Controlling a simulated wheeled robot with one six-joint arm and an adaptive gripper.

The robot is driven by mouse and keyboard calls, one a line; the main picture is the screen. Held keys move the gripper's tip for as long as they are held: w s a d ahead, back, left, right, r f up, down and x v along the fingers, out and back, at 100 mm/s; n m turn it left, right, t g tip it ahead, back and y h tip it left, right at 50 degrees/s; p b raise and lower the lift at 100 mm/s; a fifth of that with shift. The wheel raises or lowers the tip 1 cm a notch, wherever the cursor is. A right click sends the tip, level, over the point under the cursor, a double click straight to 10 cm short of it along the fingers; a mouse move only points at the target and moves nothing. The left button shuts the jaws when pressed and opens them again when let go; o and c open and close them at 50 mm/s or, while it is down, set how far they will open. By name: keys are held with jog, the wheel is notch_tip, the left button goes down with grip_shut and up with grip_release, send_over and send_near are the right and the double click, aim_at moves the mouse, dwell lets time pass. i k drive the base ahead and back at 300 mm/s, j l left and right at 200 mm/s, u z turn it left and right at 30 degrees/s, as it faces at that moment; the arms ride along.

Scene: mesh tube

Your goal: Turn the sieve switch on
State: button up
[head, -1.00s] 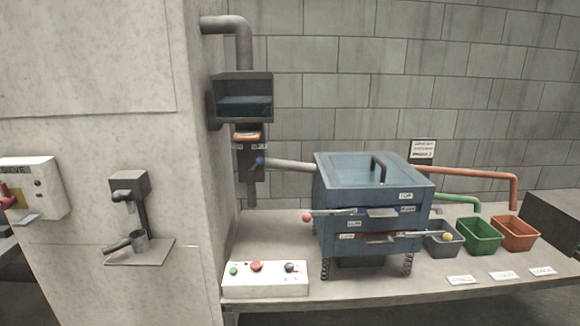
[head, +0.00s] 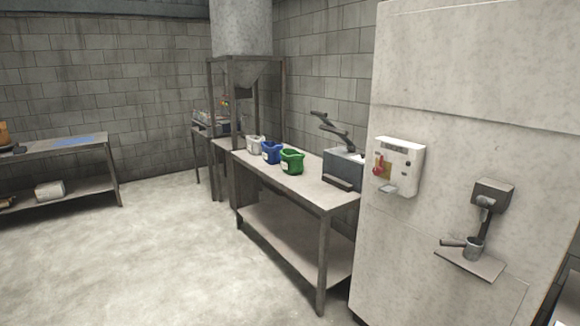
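A white switch box (head: 405,160) is mounted on the pale wall panel, right of centre in the head view. A red lever or knob (head: 380,166) sits on its left face. Its printed label is too small to read now, so I cannot confirm from this frame that it is the sieve switch. I cannot tell which position the lever is in. The blue sieve machine is out of view. My gripper is not in view.
A grey dispenser (head: 492,195) with a metal cup (head: 473,246) is on the wall to the right. A hopper (head: 240,30) stands behind. The floor at left is clear.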

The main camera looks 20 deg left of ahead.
aim_at(378, 170)
jog(key=u, duration=0.9)
jog(key=i+j+u, duration=0.1)
jog(key=i+u, duration=0.35)
jog(key=i, duration=0.55)
jog(key=i+j+z, duration=0.15)
jog(key=i, duration=0.65)
jog(key=i+j+z, duration=0.1)
jog(key=i, duration=0.7)
jog(key=i+z, duration=0.1)
jog(key=z, duration=0.85)
